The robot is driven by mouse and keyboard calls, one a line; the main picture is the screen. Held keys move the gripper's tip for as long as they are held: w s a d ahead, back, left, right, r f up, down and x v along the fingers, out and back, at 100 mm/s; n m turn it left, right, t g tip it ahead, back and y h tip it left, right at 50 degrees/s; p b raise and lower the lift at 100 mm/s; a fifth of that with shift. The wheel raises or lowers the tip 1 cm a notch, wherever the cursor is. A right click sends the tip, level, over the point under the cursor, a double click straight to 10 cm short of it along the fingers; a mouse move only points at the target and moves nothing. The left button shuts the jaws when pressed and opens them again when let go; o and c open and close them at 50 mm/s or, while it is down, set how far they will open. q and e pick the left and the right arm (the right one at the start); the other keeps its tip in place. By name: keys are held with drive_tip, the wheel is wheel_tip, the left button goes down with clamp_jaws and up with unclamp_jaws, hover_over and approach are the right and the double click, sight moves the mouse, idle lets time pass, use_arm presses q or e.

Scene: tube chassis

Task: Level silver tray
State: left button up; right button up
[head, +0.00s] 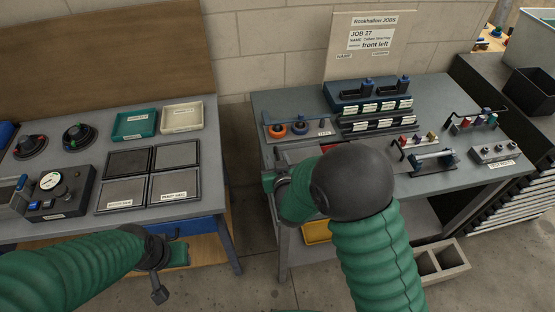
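No tray here can be surely told as the silver tray. A pale grey surface with a reddish edge (312,151) shows on the right bench, mostly hidden by my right arm. Several dark-framed grey square pads (175,155) lie on the left bench. My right gripper (274,181) is at the right bench's front left edge, beside the partly hidden surface. Its fingers are small and partly covered, so contact and opening are unclear. My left gripper (168,270) hangs in front of the left bench, apart from the pads, with nothing visible in it.
The right bench (275,102) carries orange rings (278,131), a blue rack (370,95) and small fixtures. A job board (365,45) stands behind. A teal tray (135,124) and a cream tray (182,117) sit on the left bench. A floor gap separates the benches.

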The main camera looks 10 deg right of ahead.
drive_tip(key=shift+s+r, duration=0.1)
drive_tip(key=p+v, duration=1.4)
drive_tip(key=v, duration=0.2)
drive_tip(key=shift+s, duration=0.35)
drive_tip(key=shift+w, duration=0.15)
drive_tip(key=s+d+f+m+g+b, duration=0.1)
drive_tip(key=d+f+g+b, duration=0.35)
drive_tip(key=g+b, duration=0.2)
drive_tip(key=s+d+r+g+b, duration=0.1)
drive_tip(key=s+d+g+b, duration=0.2)
drive_tip(key=s+d, duration=0.3)
drive_tip(key=s+g, duration=0.1)
drive_tip(key=s, duration=0.2)
drive_tip(key=shift+s, duration=0.4)
